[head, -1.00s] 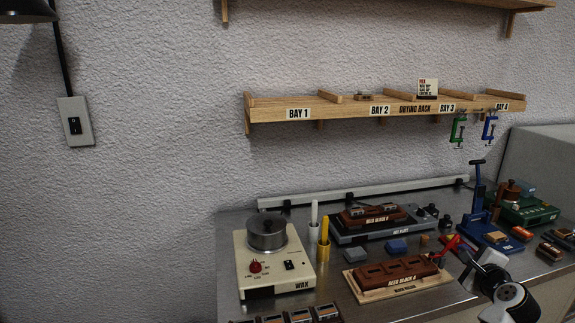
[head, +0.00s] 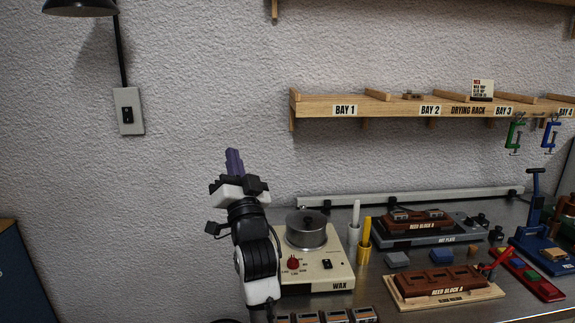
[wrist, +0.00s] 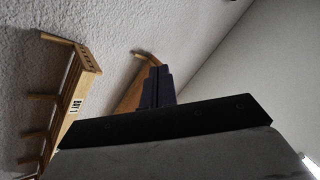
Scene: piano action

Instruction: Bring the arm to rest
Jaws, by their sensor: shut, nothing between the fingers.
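My gripper (head: 234,160) is raised in front of the wall, above and to the left of the wax pot, with its purple fingers pointing up. The fingers are together and hold nothing. In the wrist view my gripper (wrist: 157,75) shows the same closed fingers, with the wall and shelves beyond them. My arm stands upright and covers the left side of the wax heater (head: 325,270). The gripper touches nothing.
The drying rack shelf (head: 390,105) is on the wall to the right. The bench holds the wax heater, reed block A (head: 440,283), reed block B on the hot plate (head: 415,222), and a blue press (head: 535,230). A lamp (head: 80,8) hangs at upper left. Wall space around the gripper is clear.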

